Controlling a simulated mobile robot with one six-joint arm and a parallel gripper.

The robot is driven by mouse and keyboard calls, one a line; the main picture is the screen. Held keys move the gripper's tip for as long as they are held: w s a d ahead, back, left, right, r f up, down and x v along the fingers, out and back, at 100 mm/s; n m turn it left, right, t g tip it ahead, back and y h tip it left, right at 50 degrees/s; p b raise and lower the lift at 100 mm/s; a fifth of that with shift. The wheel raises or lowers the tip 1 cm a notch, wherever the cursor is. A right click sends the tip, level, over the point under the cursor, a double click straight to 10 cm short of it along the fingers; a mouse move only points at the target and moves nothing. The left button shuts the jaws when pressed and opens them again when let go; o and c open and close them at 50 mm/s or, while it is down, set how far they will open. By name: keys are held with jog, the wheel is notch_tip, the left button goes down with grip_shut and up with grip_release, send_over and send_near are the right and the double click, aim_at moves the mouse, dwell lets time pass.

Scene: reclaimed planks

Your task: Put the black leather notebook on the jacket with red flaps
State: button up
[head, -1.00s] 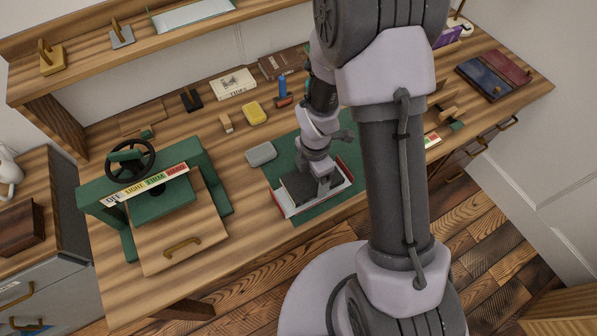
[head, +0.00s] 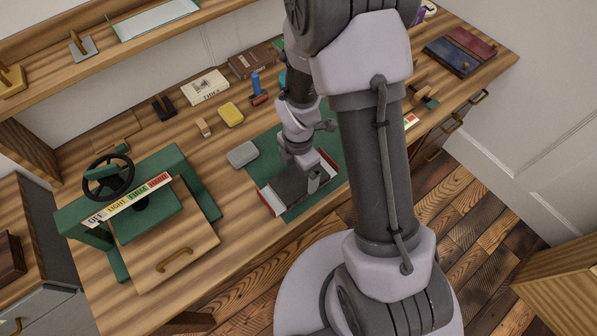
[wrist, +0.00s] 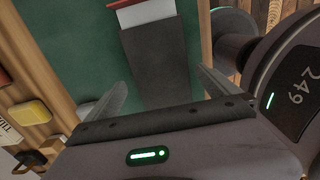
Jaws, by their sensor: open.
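The black leather notebook (head: 289,187) lies flat on the jacket with red flaps (head: 265,199), whose white and red edges show around it on the green mat. In the wrist view the notebook (wrist: 158,55) is a dark strip, with a white part of the jacket (wrist: 146,12) and a bit of red beyond its far end. My gripper (head: 312,183) is over the notebook's right part in the head view. In the wrist view my gripper (wrist: 160,92) is open, its fingers apart on either side of the notebook. The near part of the notebook is hidden by the gripper body.
The green mat (head: 253,150) lies on the plank bench. A grey tin (head: 242,154), a yellow block (head: 231,115) and a blue bottle (head: 256,83) stand behind. A green press with a handwheel (head: 108,177) is at left. Blue and red books (head: 460,50) lie far right.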

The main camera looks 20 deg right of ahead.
notch_tip(320, 180, up, 10)
jog(key=p, duration=0.3)
notch_tip(320, 180, up, 9)
jog(key=m+t, duration=0.2)
jog(key=m, duration=0.5)
send_over(298, 178)
jog(key=s+a+r+m+t+y, duration=0.1)
jog(key=s+a+r+m+t, duration=0.1)
jog(key=s+r+m, duration=0.4)
jog(key=s+a+r+m+t+y, duration=0.1)
jog(key=s+r+m, duration=0.6)
jog(key=m, duration=0.6)
notch_tip(298, 178, up, 3)
jog(key=shift+a+f+t, duration=0.15)
jog(key=shift+a+t, duration=0.25)
notch_tip(298, 178, down, 3)
jog(key=b, duration=0.3)
jog(key=shift+f, duration=0.1)
